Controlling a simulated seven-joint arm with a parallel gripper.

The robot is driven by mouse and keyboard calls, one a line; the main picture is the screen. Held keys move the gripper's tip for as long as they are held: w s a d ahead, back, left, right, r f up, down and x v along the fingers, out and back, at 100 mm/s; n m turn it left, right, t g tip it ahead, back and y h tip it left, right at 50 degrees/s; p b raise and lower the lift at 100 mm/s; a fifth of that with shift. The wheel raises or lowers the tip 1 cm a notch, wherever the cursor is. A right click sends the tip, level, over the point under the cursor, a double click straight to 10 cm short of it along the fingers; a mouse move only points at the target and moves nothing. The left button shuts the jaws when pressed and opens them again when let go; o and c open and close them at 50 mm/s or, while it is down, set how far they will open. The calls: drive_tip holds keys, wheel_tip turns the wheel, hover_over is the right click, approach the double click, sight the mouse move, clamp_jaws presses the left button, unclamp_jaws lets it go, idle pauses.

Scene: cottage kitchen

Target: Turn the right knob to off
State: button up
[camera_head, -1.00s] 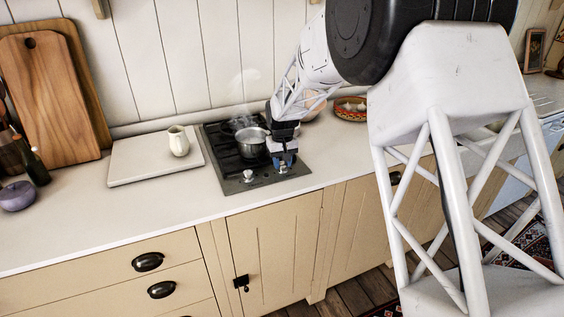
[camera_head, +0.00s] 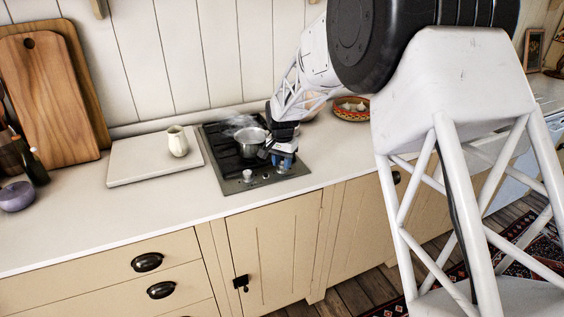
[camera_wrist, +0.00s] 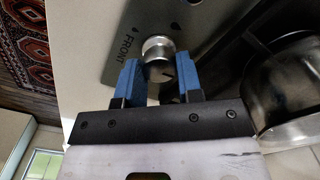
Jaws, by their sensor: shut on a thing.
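The right knob (camera_wrist: 158,50) is a silver round knob on the dark hob (camera_head: 262,181) front strip. In the wrist view it sits between the two blue fingers of my gripper (camera_wrist: 158,78), which is shut on it. A dark mark shows on the knob's face. In the head view my gripper (camera_head: 283,160) is over the right side of the hob front, and the knob is partly hidden there. The left knob (camera_head: 247,175) stands free to its left. A steel pot (camera_head: 250,143) sits on the hob just behind and left of my gripper, with steam rising.
A pale board (camera_head: 140,168) with a cream jug (camera_head: 177,142) lies left of the hob. A patterned bowl (camera_head: 351,110) stands at the back right. In the wrist view the pot (camera_wrist: 290,85) is close to my gripper's right side. The counter front is clear.

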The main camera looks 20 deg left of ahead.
idle(0.5)
drive_tip(key=o, duration=0.9)
drive_tip(key=shift+n, duration=0.4)
